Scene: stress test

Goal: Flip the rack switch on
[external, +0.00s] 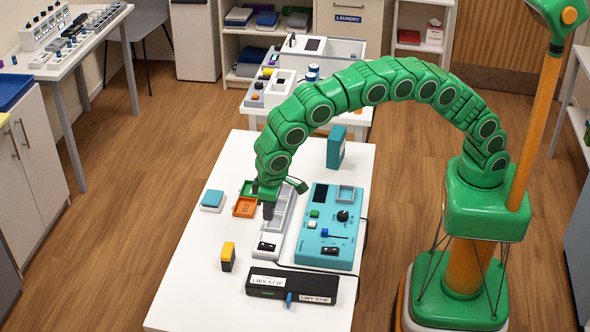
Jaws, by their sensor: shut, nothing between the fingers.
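A long white strip (275,233) lies on the white table, with a small black switch (267,246) at its near end. Which part is the rack switch is not clear, and its on or off state is too small to tell. My gripper (268,215) is shut and empty, pointing down over the left side of the strip, above and behind the black switch. I cannot tell whether it touches the strip. A teal panel (325,255) with a screen, a black knob, a lever and a black rocker stands right of the strip. My gripper hides part of the strip.
An orange tray (245,207) is close left of my gripper, with a teal-topped block (213,200) beyond. A yellow-and-black block (228,257) and a black labelled box (291,286) are nearer. A teal box (335,147) stands behind. The table's left front is clear.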

